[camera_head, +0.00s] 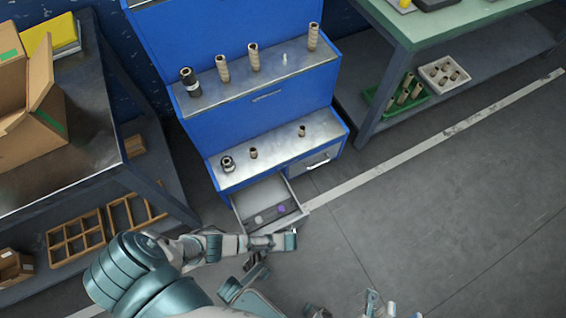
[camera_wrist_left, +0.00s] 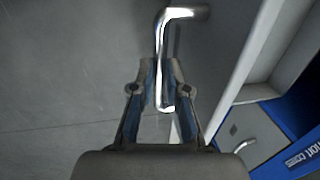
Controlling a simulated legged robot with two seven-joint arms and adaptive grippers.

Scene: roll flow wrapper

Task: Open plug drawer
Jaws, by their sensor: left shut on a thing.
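The left drawer (camera_head: 243,207) of the blue cabinet is pulled out and its inside shows from above. A small purple item (camera_head: 281,209) and a pale round item (camera_head: 258,219) lie in it. My left gripper (camera_head: 289,240) is in front of the drawer; the handle is hidden there in the head view. In the left wrist view, my left gripper (camera_wrist_left: 162,98) is shut on the bent shiny drawer handle (camera_wrist_left: 161,45), which runs between its fingers. Parts at the bottom edge of the head view may be my right gripper (camera_head: 378,306); its state is unclear.
The blue cabinet (camera_head: 240,119) carries several rolls on two metal shelves. A shut drawer (camera_head: 315,161) with a handle is at its right. A dark table (camera_head: 85,120) with boxes stands left, a green-topped table (camera_head: 440,32) at the back right. The floor (camera_head: 430,220) on the right is clear.

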